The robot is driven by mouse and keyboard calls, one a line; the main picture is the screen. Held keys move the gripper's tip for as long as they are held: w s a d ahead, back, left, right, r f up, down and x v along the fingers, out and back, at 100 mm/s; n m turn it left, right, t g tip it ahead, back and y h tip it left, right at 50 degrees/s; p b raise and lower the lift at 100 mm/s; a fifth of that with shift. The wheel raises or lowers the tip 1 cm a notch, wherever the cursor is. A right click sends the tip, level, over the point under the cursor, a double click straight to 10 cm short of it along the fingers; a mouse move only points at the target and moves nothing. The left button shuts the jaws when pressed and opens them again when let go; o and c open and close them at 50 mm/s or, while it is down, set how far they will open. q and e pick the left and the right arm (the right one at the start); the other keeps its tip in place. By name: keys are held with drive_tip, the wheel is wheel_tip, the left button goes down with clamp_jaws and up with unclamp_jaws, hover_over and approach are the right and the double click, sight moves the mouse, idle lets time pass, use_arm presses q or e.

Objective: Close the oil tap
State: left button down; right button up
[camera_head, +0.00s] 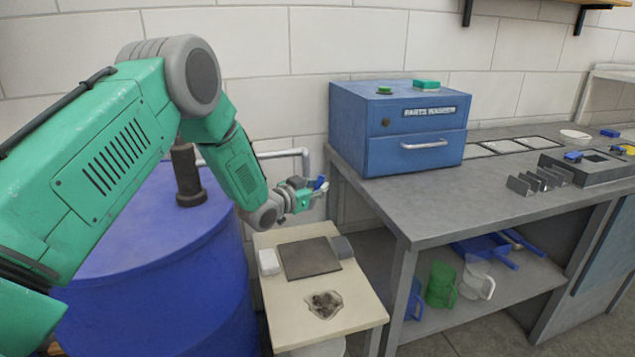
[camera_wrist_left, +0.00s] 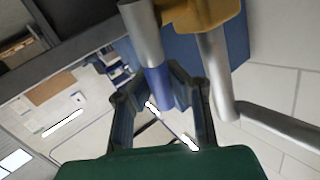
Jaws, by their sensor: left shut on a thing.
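A blue drum (camera_head: 150,270) stands at the left, and a grey metal pipe (camera_head: 290,153) runs from behind my arm and bends down at its right end. A small blue tap handle (camera_head: 319,183) shows near the pipe's lower end. In the left wrist view the handle is a silver lever with a blue sleeve (camera_wrist_left: 157,85), beside a yellow tap body (camera_wrist_left: 200,12) and grey pipe (camera_wrist_left: 215,65). My left gripper (camera_head: 312,188) is at the handle, its two fingers (camera_wrist_left: 158,100) on either side of the sleeve, shut on it. My right gripper is out of view.
A cream stand (camera_head: 340,325) with a dark plate (camera_head: 309,258) and a brown stain (camera_head: 324,304) is below the gripper. A blue parts washer (camera_head: 385,145) sits on the grey workbench (camera_head: 400,210) to the right. Jugs (camera_head: 441,285) stand on its lower shelf.

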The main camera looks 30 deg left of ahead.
use_arm(q)
wheel_tip(320, 180, down, 5)
drive_tip(key=w+d+m+g+y+p, duration=0.2)
drive_tip(key=m+g+y+p, duration=0.3)
drive_tip(key=g, duration=0.5)
drive_tip(key=shift+w+d+g+y+p, duration=0.15)
drive_tip(key=shift+w+g+y+p, duration=0.25)
drive_tip(key=shift+p, duration=0.55)
drive_tip(key=shift+f, duration=0.1)
drive_tip(key=c, duration=1.7)
unclamp_jaws()
drive_tip(key=shift+c, duration=0.2)
drive_tip(key=shift+w+f, duration=0.1)
drive_tip(key=shift+f, duration=0.05)
